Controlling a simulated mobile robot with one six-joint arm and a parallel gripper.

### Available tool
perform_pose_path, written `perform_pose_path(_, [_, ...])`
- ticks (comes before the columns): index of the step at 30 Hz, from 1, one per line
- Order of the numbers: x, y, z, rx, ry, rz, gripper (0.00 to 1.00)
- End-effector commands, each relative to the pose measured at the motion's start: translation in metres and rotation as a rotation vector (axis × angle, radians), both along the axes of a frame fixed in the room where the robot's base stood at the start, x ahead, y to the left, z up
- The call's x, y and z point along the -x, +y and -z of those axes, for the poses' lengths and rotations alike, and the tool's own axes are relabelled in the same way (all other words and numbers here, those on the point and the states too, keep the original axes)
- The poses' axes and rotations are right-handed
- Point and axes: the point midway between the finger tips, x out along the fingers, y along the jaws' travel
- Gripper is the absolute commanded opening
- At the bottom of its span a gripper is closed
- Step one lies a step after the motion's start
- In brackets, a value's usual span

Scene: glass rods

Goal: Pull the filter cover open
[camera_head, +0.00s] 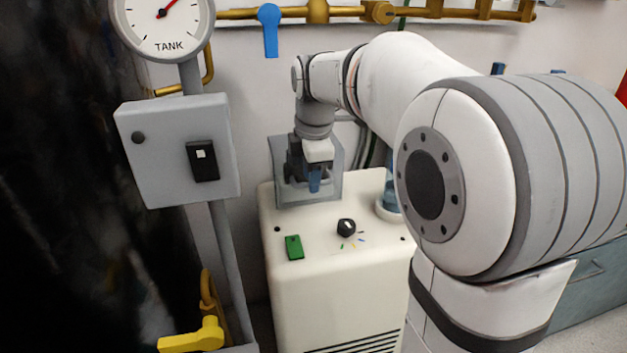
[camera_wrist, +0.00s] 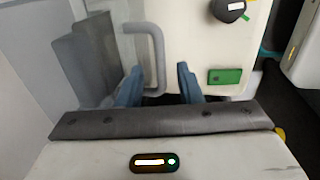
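The filter cover (camera_head: 331,184) is a grey see-through panel standing at the back left of the cream machine's top in the head view. A grey bar handle (camera_wrist: 157,52) shows in the wrist view, with the see-through grey panel to its left. My gripper (camera_wrist: 157,70) has its two blue fingers apart, one on each side of the handle bar. There is a visible gap between the bar and the right finger; I cannot tell whether the left finger touches it. In the head view my gripper (camera_head: 314,180) points down in front of the cover, which it partly hides.
The cream machine (camera_head: 335,290) has a green switch (camera_head: 294,247) and a black knob (camera_head: 346,227) on top. A grey switch box (camera_head: 178,150) and tank gauge (camera_head: 163,25) stand to the left. A blue valve handle (camera_head: 270,30) hangs from brass pipes above.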

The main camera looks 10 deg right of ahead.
Motion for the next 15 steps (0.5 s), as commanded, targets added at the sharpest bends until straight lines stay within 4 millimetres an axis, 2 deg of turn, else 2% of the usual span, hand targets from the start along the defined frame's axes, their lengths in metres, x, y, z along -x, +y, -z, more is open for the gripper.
perform_pose_path(8, [-0.0003,0.0004,0.0025,0.000,0.001,0.000,0.33])
perform_pose_path(15, [-0.0003,0.0006,0.0024,0.000,0.001,-0.001,0.15])
